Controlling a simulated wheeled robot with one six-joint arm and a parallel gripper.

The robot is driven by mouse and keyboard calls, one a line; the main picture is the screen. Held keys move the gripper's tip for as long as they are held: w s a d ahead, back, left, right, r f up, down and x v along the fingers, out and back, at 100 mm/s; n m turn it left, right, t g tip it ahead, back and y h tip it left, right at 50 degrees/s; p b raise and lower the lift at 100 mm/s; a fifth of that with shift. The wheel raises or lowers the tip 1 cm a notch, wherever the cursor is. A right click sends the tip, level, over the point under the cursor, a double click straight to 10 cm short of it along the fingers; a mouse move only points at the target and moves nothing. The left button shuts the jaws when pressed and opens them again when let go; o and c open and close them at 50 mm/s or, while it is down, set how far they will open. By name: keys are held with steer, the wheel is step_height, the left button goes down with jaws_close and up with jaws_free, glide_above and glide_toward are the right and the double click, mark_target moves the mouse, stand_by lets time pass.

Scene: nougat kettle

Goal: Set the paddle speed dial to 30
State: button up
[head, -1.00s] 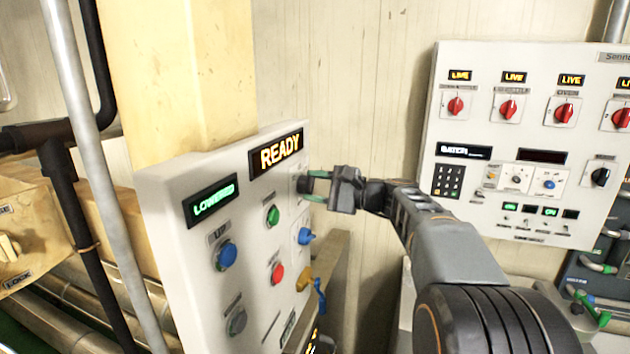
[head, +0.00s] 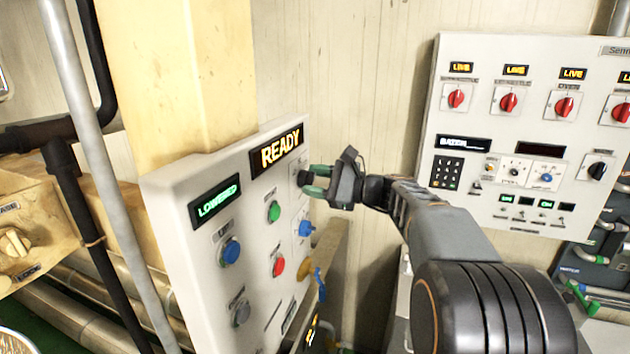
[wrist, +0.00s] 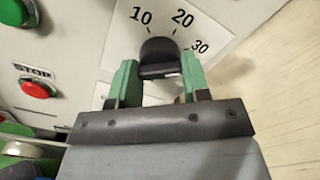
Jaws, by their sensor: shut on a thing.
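The paddle speed dial shows in the wrist view as a black knob (wrist: 158,52) on a white plate (wrist: 215,38) marked 10, 20 and 30. My gripper (wrist: 159,76) has one green finger on each side of the knob and is shut on it. The knob's pointer is not clear, so I cannot tell the setting. In the head view my gripper (head: 312,182) is at the right edge of the white control panel (head: 178,200), over the dark knob (head: 303,177); the dial's numbers cannot be read there.
The panel also carries a READY display (head: 281,151), a LOWERED display (head: 216,201), a green button (head: 274,211), a red button (head: 279,267), blue knobs and a yellow knob below the dial. A second panel (head: 470,215) with red switches stands at the right.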

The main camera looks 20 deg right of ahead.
steer(key=o, duration=0.9)
steer(key=shift+o, duration=0.2)
steer(key=shift+d, duration=0.1)
steer(key=b+v, duration=0.3)
steer(key=v, duration=1)
steer(key=shift+s+d, duration=0.2)
steer(key=shift+d, duration=0.05)
